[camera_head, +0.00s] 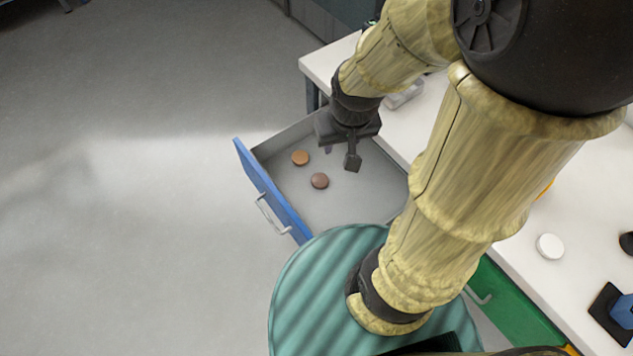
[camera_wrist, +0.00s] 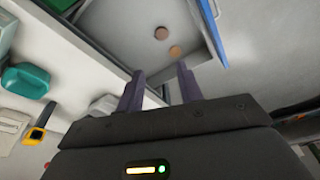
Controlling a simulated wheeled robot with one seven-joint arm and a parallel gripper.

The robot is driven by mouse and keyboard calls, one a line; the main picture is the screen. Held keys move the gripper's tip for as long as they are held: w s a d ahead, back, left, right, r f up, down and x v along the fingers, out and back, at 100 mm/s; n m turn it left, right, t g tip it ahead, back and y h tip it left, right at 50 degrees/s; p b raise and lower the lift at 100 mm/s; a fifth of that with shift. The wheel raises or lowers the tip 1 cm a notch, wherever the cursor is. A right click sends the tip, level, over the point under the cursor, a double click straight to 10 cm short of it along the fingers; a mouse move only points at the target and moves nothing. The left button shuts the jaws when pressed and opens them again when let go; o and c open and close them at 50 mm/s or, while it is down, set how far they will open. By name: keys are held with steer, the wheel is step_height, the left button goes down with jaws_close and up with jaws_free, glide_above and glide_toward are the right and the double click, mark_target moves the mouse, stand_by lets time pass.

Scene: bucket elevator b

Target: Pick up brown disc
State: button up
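The brown disc (camera_head: 320,181) lies flat on the floor of the open drawer (camera_head: 350,205). A more orange disc (camera_head: 300,158) lies beside it, up and to the left in the head view. In the wrist view the brown disc (camera_wrist: 161,33) and the orange disc (camera_wrist: 175,51) both lie beyond my fingertips. My gripper (camera_head: 340,157) hangs over the drawer, to the upper right of the brown disc. Its two fingers are apart with nothing between them, as the wrist view (camera_wrist: 160,80) also shows.
The drawer's blue front (camera_head: 268,190) with a handle and its side walls surround the discs. The white worktop (camera_head: 400,130) edges close to my gripper on the right. A white disc (camera_head: 550,246) lies on the worktop. Open floor is at left.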

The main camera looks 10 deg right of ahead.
steer(key=o, duration=0.5)
steer(key=shift+w+f, duration=0.1)
steer(key=shift+f, duration=0.05)
steer(key=o, duration=0.5)
steer(key=w+f+b, duration=0.2)
steer(key=w+f, duration=0.1)
steer(key=w+f+m+b, duration=0.1)
steer(key=w+f+b, duration=0.1)
steer(key=w+f, duration=0.1)
steer(key=w+f+m+g+b, duration=0.1)
steer(key=w+f+b, duration=0.1)
steer(key=f, duration=0.3)
steer(key=shift+w+d+f+b, duration=0.1)
steer(key=shift+w+f+b, duration=0.15)
steer(key=shift+w+b, duration=0.15)
steer(key=m+g+b, duration=0.2)
steer(key=m+b, duration=0.1)
steer(key=b, duration=0.2)
glide_above(319, 181)
step_height(319, 181, down, 14)
steer(key=shift+r, duration=0.15)
step_height(319, 181, down, 12)
steer(key=shift+f, duration=0.1)
steer(key=shift+f, duration=0.1)
